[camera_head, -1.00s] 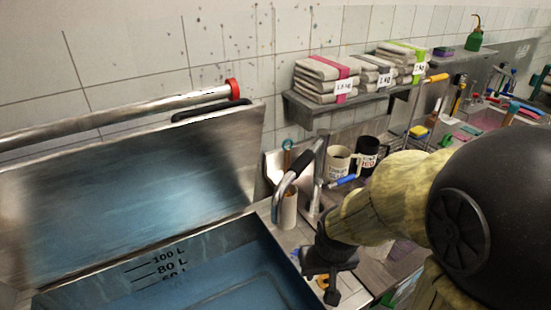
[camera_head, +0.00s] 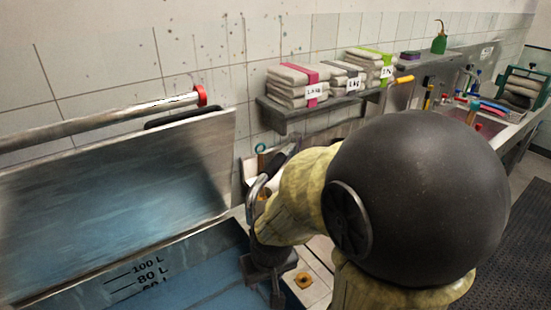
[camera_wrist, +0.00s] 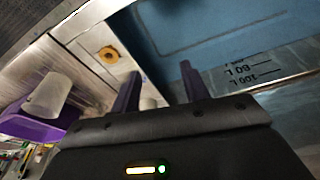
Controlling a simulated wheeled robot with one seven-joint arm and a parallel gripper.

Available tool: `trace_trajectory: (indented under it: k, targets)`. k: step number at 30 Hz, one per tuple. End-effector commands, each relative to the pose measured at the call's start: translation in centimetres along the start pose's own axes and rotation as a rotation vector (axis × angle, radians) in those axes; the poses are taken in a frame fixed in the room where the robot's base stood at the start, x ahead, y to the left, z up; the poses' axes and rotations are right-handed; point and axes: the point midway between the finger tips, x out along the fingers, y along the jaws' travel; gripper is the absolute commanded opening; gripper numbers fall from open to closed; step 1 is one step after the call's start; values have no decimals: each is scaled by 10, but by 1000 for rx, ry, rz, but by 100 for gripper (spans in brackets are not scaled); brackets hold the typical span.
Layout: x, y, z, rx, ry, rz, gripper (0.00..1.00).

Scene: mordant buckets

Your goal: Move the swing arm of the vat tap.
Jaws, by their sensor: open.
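The vat tap's curved metal swing arm (camera_head: 257,188) rises behind the vat's right rear corner in the head view. My arm hides its lower part and base. A dark grip shows near its upper end. My gripper (camera_head: 266,284) points down at the vat's right rim, in front of the tap. In the wrist view its two dark fingers (camera_wrist: 160,92) stand apart with nothing gripped between them. I cannot make out the swing arm for certain in the wrist view. The blue-lined vat (camera_head: 205,270) has litre marks on its inner wall.
The vat's raised lid (camera_head: 110,200) stands at the left with a red-ended bar (camera_head: 130,112) above it. A wall shelf (camera_head: 290,115) holds folded cloths. A yellow round fitting (camera_head: 303,280) sits on the counter right of the vat. A sink with tools is farther right.

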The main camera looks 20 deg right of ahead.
Motion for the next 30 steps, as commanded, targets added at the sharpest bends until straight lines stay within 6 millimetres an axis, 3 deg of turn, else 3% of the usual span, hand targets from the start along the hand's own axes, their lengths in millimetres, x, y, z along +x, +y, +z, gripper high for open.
trace_trajectory:
  k: [5,11,23,30]
  targets:
    - [-15,1,-9,12,0,0,52]
    - [-52,6,-35,59,-5,1,52]
    - [-123,46,-146,348,-44,-9,52]
    - [-169,83,-210,550,-75,-30,52]
